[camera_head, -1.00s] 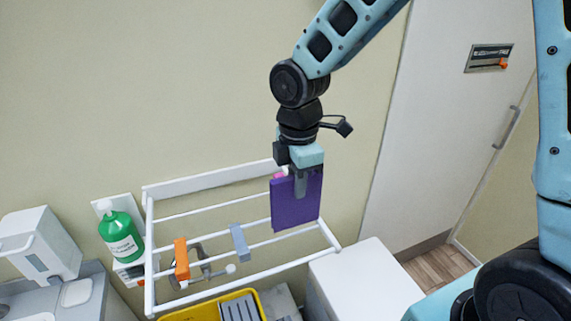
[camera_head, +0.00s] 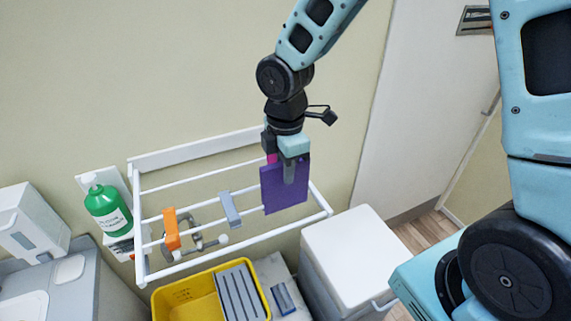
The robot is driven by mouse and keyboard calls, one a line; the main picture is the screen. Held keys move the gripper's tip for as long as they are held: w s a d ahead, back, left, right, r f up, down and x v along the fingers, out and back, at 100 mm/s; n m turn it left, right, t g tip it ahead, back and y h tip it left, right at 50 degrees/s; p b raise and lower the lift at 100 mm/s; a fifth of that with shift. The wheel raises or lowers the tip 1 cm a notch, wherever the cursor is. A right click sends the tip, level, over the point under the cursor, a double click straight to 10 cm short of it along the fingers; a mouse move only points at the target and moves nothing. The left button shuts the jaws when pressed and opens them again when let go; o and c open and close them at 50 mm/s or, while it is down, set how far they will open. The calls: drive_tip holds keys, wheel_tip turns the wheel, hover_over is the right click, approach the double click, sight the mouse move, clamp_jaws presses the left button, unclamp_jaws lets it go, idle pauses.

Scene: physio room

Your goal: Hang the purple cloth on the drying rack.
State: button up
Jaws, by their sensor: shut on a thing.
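The purple cloth (camera_head: 274,192) hangs flat and upright from my gripper (camera_head: 289,178), which is shut on its upper part. The cloth is over the right part of the white drying rack (camera_head: 262,239), in front of its bars. I cannot tell whether it touches a bar. The wall-mounted rack has several white bars; an orange cloth (camera_head: 171,229) and a grey cloth (camera_head: 230,209) hang on them to the left of the purple one. A small pink piece (camera_head: 271,158) shows behind my gripper, partly hidden.
A green bottle (camera_head: 108,208) is at the wall left of the rack. Below are a yellow bucket (camera_head: 172,297) with a grey insert and a white cabinet (camera_head: 352,248). A dispenser (camera_head: 32,222) and a sink unit stand at far left. Metal fittings show behind the rack bars.

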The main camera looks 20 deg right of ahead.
sight(285, 200)
drive_tip(key=shift+f+b, duration=2.7)
drive_tip(key=shift+f, duration=0.4)
drive_tip(key=shift+f+b, duration=1.35)
drive_tip(key=shift+f, duration=0.65)
drive_tip(key=o, duration=0.9)
drive_tip(key=shift+c, duration=0.2)
drive_tip(key=shift+r, duration=0.1)
wheel_tip(285, 200, up, 9)
drive_tip(key=p, duration=0.9)
